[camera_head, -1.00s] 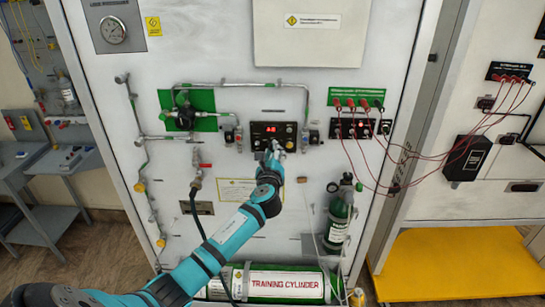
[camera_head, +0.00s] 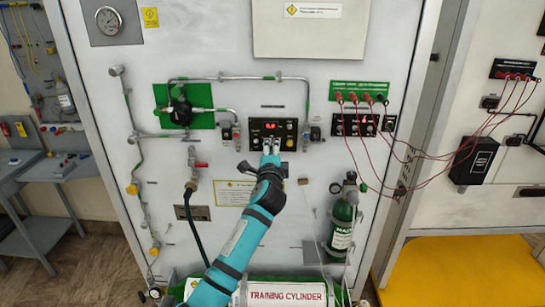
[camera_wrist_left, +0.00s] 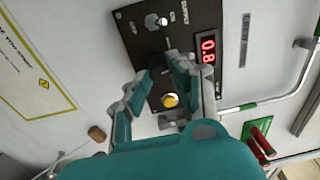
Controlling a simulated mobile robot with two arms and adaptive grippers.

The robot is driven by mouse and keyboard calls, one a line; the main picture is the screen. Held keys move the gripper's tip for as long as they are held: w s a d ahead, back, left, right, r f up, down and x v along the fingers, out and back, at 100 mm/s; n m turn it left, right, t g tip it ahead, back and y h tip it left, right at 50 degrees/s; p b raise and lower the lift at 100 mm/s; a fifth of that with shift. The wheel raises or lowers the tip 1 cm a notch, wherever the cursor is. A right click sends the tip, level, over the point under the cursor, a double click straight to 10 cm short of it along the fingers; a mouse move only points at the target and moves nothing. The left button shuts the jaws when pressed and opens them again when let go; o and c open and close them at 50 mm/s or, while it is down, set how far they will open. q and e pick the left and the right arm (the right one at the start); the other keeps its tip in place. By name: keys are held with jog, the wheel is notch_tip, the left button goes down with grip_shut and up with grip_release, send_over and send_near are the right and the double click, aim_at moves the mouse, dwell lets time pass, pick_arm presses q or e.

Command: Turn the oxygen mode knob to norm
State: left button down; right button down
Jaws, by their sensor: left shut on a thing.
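The black control panel (camera_head: 289,126) is on the upright white board, with a red-lit display (camera_head: 271,125). In the left wrist view the panel (camera_wrist_left: 192,17) carries a silver knob (camera_wrist_left: 155,22), a dark knob (camera_wrist_left: 158,66), a yellow button (camera_wrist_left: 169,100) and a display (camera_wrist_left: 208,50) reading 0.8. My left gripper (camera_head: 270,157) is at the panel's lower middle. In the left wrist view my left gripper (camera_wrist_left: 160,72) has its fingers on both sides of the dark knob, shut on it. The fingers partly hide the knob, and I cannot read its setting. My right gripper is not in view.
A green cylinder (camera_head: 342,222) stands at the lower right of the board. A training cylinder (camera_head: 285,293) lies below. Red cables (camera_head: 352,157) hang to the right of the panel. A hose valve (camera_head: 193,176) is to the left of my arm.

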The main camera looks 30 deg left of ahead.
pick_arm(q)
jog(key=shift+n+b, duration=2.15)
jog(key=shift+n, duration=2.25)
jog(key=c, duration=1.1)
grip_release()
jog(key=shift+c, duration=0.2)
jog(key=v, duration=1.2)
jog(key=shift+w+d, duration=0.1)
jog(key=shift+d, duration=0.05)
